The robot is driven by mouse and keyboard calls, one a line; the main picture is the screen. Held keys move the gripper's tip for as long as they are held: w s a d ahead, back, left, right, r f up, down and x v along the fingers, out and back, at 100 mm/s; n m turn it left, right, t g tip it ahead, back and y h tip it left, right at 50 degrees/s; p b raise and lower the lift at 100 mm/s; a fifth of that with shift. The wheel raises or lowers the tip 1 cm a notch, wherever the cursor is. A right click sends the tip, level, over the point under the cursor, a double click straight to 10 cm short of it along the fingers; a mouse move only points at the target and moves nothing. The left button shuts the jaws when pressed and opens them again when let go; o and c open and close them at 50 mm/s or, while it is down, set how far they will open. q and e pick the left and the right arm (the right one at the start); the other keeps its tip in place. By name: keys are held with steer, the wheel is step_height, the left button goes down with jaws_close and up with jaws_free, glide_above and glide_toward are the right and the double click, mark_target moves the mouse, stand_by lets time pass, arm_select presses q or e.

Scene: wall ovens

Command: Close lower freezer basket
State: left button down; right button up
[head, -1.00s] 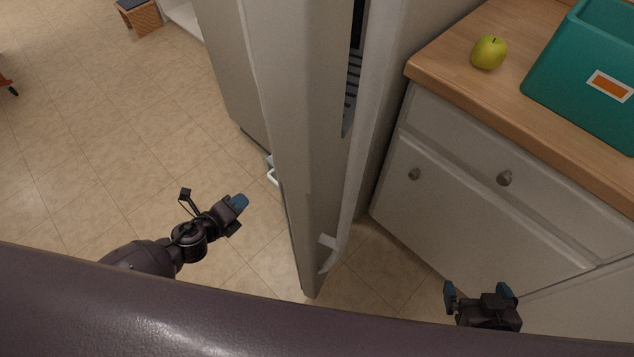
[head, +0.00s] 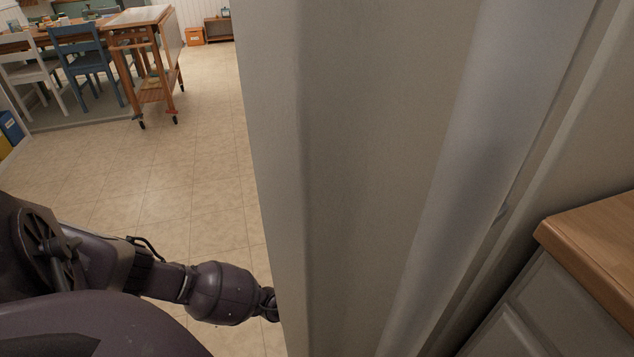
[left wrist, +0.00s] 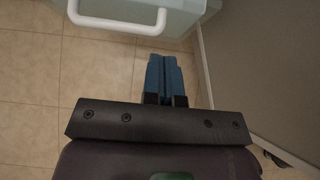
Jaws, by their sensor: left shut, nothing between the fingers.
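A pale, translucent basket (left wrist: 188,14) with a white loop handle (left wrist: 118,26) shows at the top of the left wrist view. My left gripper (left wrist: 162,62) has its blue fingers shut together with nothing between them. Its tips point toward the basket's front, just right of the handle and apparently short of it; I cannot tell if they touch. In the head view my left arm reaches in behind the tall grey door (head: 380,150), which hides the left gripper and the basket. My right gripper is in neither current view.
The door fills the middle of the head view. A wooden counter (head: 600,235) with pale cabinets stands at the right. Tiled floor (head: 190,180) is open at the left, with a wooden cart (head: 150,60) and chairs farther back. A grey panel (left wrist: 265,60) stands right of the basket.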

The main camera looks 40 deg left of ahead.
arm_select(q)
steer(key=w+d+f, duration=0.1)
steer(key=w, duration=0.1)
steer(key=w+d+f, duration=0.1)
steer(key=w+d+b, duration=0.1)
steer(key=w, duration=0.1)
steer(key=shift+w+d+f, duration=0.2)
steer(key=shift+w+f, duration=0.1)
steer(key=shift+f, duration=0.1)
steer(key=shift+w+d, duration=0.15)
steer(key=shift+w, duration=0.15)
arm_select(e)
steer(key=shift+w+a+f+n, duration=0.15)
steer(key=shift+w+n, duration=0.15)
steer(key=shift+w, duration=0.15)
arm_select(q)
steer(key=shift+f, duration=0.1)
